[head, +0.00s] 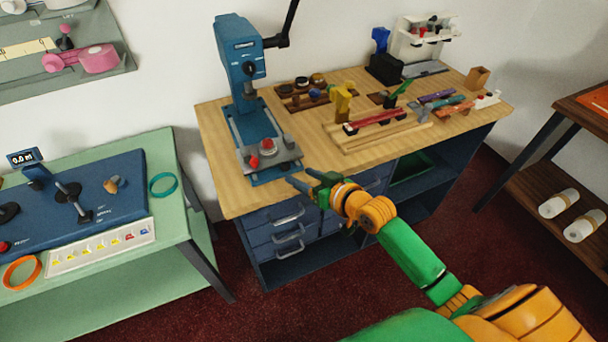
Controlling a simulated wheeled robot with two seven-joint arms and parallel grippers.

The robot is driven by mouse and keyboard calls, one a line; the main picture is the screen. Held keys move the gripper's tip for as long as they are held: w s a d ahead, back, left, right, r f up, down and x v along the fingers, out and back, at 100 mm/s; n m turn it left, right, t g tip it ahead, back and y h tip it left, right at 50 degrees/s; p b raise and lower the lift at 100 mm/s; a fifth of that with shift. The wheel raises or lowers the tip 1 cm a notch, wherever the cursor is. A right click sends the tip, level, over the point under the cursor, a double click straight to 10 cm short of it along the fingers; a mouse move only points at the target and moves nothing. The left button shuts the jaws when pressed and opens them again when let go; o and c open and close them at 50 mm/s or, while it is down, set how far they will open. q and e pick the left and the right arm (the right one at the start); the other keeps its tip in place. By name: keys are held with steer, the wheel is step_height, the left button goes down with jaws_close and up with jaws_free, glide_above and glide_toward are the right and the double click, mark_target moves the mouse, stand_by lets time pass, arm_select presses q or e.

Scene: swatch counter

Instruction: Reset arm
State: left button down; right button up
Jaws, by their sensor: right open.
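My right arm comes in from the bottom right, in orange and green segments. My right gripper (310,184) is at the front edge of the wooden counter (230,190), with its dark fingers apart and nothing between them. It is just to the front right of the blue press (243,75). The press base carries a grey plate (272,155) with small red parts on it. I cannot tell whether the fingertips touch the counter. My left gripper is not in view.
Wooden racks with tools (375,130) fill the counter's middle and right. A dark shelf with white rolls (558,203) stands at the far right. Red floor (350,270) lies open in front.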

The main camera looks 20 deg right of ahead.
steer(key=shift+s+r, duration=0.1)
steer(key=shift+s, duration=0.1)
steer(key=s+d+f+g+h, duration=0.15)
steer(key=s+f, duration=0.25)
steer(key=f, duration=0.4)
steer(key=s+d+f+m+g+h, duration=0.1)
steer(key=s+f+g, duration=0.1)
steer(key=s+f, duration=0.5)
steer(key=s+d+f+g+h, duration=0.1)
steer(key=s+d+f+g, duration=0.1)
steer(key=f, duration=0.8)
steer(key=s+a+f+n+g, duration=0.1)
steer(key=s+f+g, duration=0.2)
steer(key=s, duration=0.9)
steer(key=s+a+f+n+g, duration=0.1)
steer(key=s+a+f+g, duration=0.1)
steer(key=s+f, duration=0.6)
steer(key=s+g, duration=0.1)
steer(key=s, duration=0.4)
steer(key=shift+s+a+f+h, duration=0.15)
steer(key=shift+s+h, duration=0.1)
steer(key=shift+h, duration=0.1)
